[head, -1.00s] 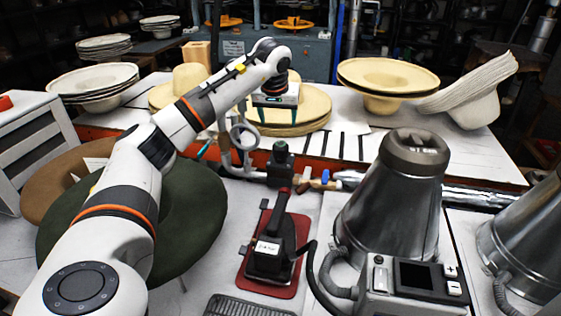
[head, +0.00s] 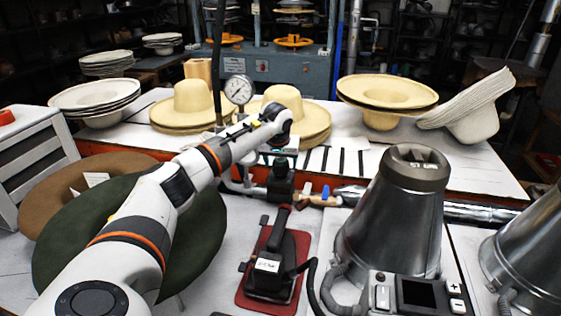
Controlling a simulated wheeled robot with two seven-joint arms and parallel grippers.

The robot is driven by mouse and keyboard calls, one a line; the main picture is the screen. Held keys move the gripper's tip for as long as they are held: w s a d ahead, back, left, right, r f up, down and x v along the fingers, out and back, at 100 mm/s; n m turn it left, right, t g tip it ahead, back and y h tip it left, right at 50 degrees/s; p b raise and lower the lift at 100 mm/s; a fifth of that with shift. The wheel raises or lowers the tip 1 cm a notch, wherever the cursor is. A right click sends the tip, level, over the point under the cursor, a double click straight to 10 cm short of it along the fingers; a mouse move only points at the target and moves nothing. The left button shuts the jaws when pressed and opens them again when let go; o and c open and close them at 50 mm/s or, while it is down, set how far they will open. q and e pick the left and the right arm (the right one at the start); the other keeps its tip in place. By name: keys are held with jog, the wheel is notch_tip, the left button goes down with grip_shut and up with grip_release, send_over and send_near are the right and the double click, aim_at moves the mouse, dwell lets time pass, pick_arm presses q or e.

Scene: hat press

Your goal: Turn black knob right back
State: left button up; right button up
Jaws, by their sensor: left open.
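The black knob (head: 281,168) sits on top of a dark valve body on the pipework at the back of the near table, left of the blue-handled valve. My left gripper (head: 279,160) points down right over the knob, with its fingertips at about the knob's height. Its jaws are open. The fingers are small and dark here, so I cannot tell whether they touch the knob. My right gripper is not in view.
A pressure gauge (head: 238,89) stands just behind my left forearm. A blue valve handle (head: 325,192) is right of the knob. A black iron (head: 278,264) on a red pad is in front, and a metal steamer cone (head: 393,225) at right. A green hat (head: 205,235) lies under my arm.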

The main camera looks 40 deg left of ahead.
pick_arm(q)
jog(key=c, duration=1)
jog(key=shift+r, duration=0.1)
